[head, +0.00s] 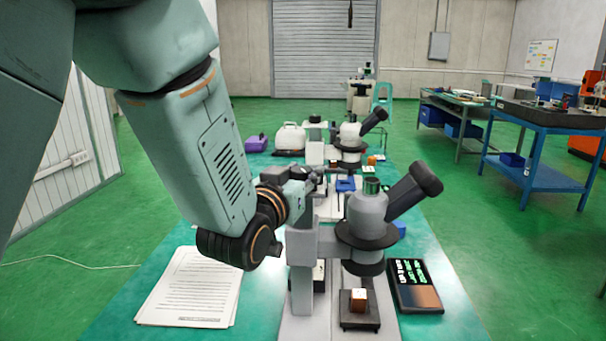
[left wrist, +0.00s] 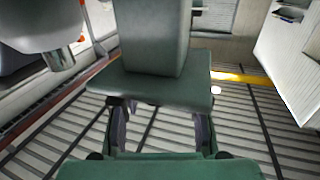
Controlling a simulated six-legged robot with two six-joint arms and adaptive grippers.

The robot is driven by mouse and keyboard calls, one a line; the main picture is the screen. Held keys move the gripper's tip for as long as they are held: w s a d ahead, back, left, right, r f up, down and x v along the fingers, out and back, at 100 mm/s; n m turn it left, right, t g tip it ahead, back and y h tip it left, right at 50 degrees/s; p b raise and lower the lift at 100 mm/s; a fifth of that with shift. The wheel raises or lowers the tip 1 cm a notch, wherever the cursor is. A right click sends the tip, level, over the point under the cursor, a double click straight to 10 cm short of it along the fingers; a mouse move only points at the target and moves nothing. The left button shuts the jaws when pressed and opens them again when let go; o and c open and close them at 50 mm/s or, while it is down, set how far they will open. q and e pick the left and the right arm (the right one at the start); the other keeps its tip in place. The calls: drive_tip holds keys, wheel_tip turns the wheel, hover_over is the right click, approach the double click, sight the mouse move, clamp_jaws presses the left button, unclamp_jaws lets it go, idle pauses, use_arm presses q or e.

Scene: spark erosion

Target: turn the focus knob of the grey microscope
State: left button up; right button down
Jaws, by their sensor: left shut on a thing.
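The grey microscope (head: 366,212) stands upright on its pale base at the front of the teal bench, with its black eyepiece tube tilted up to the right. My left gripper (head: 311,182) is at the upper left of its column, shut on what appears to be the focus knob. The knob itself is hidden by the gripper and column. In the left wrist view two dark fingers show on either side of a gap, below a grey-green block; no knob can be made out there. My right gripper is not in view.
Papers (head: 192,285) lie left of the microscope. A dark device with a lit screen (head: 414,284) lies right of it. A small block (head: 357,299) sits on its stage. A second microscope (head: 351,142) stands behind. Blue tables (head: 540,124) stand at the right, with open green floor between.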

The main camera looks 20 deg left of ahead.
use_arm(q)
drive_tip(key=c, duration=0.5)
drive_tip(key=shift+o, duration=0.2)
